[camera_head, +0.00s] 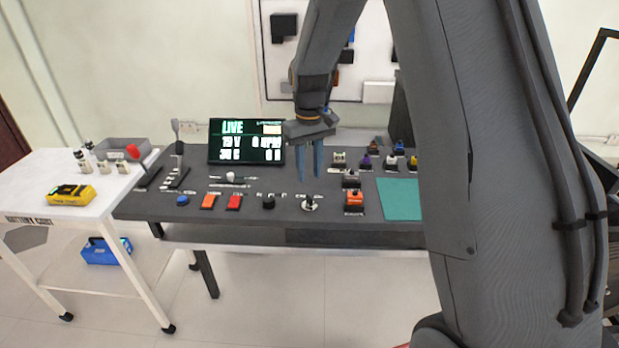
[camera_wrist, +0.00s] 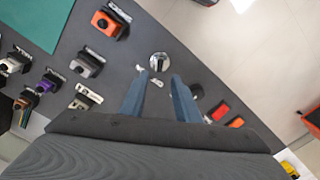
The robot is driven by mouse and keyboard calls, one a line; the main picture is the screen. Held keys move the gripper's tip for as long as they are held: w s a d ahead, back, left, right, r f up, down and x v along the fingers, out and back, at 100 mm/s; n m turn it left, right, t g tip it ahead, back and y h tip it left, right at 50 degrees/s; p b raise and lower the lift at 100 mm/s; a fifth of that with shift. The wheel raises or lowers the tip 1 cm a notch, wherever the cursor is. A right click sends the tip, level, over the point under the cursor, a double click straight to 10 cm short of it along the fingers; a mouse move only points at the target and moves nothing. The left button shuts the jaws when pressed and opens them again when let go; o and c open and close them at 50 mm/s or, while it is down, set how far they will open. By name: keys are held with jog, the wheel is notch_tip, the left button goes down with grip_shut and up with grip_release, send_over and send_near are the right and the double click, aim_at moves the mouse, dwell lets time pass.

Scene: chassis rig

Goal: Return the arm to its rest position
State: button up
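My gripper (camera_head: 309,160) hangs over the dark grey bench (camera_head: 270,222), its two blue fingers pointing down. The fingers stand apart with nothing between them, above a round silver knob (camera_head: 309,203). In the wrist view my gripper (camera_wrist: 155,90) also shows its two fingers apart, with the silver knob (camera_wrist: 159,62) just beyond their tips. My arm bends up from the gripper and down across the right side of the head view, hiding the right part of the bench.
The bench holds red switches (camera_head: 234,202), a black knob (camera_head: 268,202), an orange block (camera_head: 355,199), a teal mat (camera_head: 398,198) and a lit screen (camera_head: 246,142). A white cart (camera_head: 40,170) with a yellow device (camera_head: 72,195) stands left. A pegboard (camera_head: 375,45) hangs behind.

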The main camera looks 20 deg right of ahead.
jog(key=s+r+m+t, duration=0.1)
jog(key=s+m, duration=0.1)
jog(key=s, duration=2.3)
jog(key=shift+s+m, duration=0.15)
jog(key=shift+m, duration=0.15)
